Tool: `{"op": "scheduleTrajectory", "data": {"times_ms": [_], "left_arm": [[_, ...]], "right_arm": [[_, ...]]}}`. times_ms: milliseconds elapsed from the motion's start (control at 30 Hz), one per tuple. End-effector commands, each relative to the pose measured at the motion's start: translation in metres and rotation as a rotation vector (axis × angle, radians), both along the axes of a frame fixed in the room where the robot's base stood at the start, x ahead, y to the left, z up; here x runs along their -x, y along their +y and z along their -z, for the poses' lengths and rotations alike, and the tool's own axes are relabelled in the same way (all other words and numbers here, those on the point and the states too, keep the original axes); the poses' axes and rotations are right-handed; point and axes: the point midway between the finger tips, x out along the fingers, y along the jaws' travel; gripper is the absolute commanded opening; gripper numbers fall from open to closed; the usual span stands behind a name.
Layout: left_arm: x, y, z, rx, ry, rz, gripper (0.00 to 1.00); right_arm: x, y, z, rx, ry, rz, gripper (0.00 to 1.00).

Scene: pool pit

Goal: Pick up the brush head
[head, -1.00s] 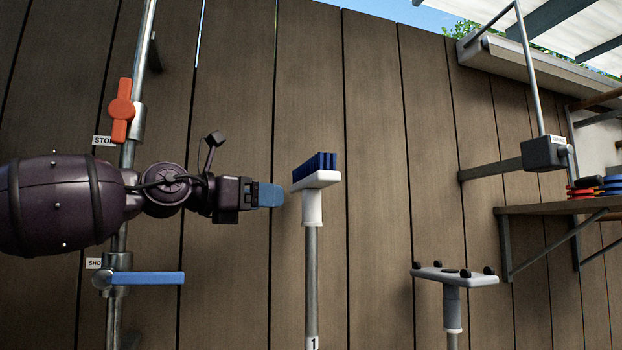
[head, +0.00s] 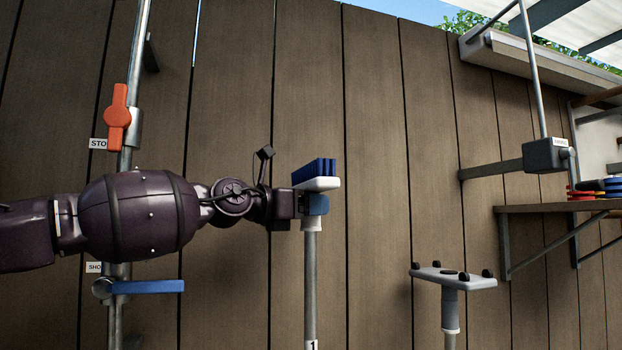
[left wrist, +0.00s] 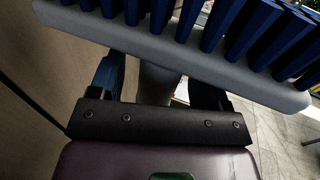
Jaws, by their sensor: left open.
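The brush head (head: 317,184) has a white block with blue bristles pointing up and sits on top of an upright grey pole (head: 311,285) marked 1. My left gripper (head: 315,204) is just under the white block, at the white socket below it. In the left wrist view the brush head (left wrist: 180,42) spans the top, and the blue fingers of my left gripper (left wrist: 157,85) stand apart on either side of the socket (left wrist: 158,82). The jaws are open. Their tips are hidden under the block. My right gripper does not show.
A grey head with black wheels (head: 453,276) stands on a second pole at the right. Behind is a wooden fence (head: 375,150). A pipe with an orange lever (head: 117,118) and a blue lever (head: 147,287) is at left. A shelf (head: 560,208) is at right.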

Motion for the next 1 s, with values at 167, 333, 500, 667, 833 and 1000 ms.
{"op": "scheduleTrajectory", "data": {"times_ms": [167,333,500,667,833,1000], "left_arm": [[-0.001,-0.001,0.000,0.000,0.000,0.000,0.70],[-0.001,-0.001,0.000,0.000,0.000,0.000,0.55],[-0.001,-0.001,0.000,0.000,0.000,0.000,0.29],[0.000,-0.001,-0.001,0.002,-0.001,0.000,0.09],[0.000,-0.001,-0.001,0.002,-0.001,0.000,0.09],[0.000,-0.001,-0.011,0.003,-0.003,0.000,0.09]], "right_arm": [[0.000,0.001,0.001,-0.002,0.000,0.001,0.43],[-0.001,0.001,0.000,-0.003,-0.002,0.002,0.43],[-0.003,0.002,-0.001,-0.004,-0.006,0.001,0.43],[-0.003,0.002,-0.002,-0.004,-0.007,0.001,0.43],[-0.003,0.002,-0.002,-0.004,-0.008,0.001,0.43],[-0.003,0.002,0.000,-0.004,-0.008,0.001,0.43]]}}
